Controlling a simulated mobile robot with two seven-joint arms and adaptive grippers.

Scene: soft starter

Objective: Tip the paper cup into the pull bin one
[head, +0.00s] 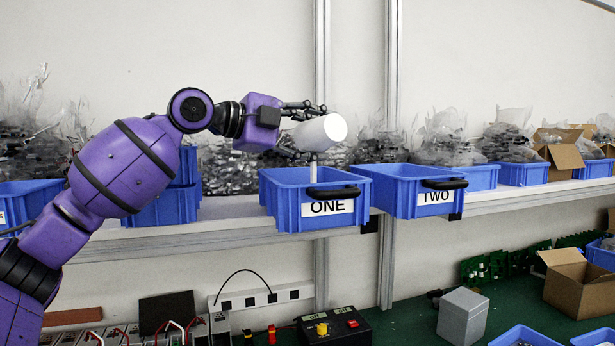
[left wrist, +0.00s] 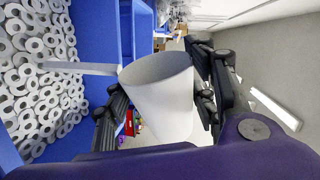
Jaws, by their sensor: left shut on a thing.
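My left gripper (head: 301,128) is shut on the white paper cup (head: 323,132). The cup lies on its side above the blue pull bin labelled ONE (head: 282,199). Its pale round end faces right in the head view. In the left wrist view the cup (left wrist: 163,95) sits between the dark fingers (left wrist: 155,108). A thin pale strip (head: 313,168) stands between cup and bin; it also shows in the wrist view (left wrist: 80,68). I cannot tell what it is. A blue bin wall (left wrist: 92,35) and many white rings (left wrist: 35,85) lie below the cup there. My right gripper is not in view.
The blue bin labelled TWO (head: 399,200) stands just right of bin ONE on the shelf (head: 240,220). Bags of parts (head: 445,140) line the shelf behind. Below, the green bench carries a grey box (head: 463,315), a control box (head: 334,326) and a carton (head: 580,283).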

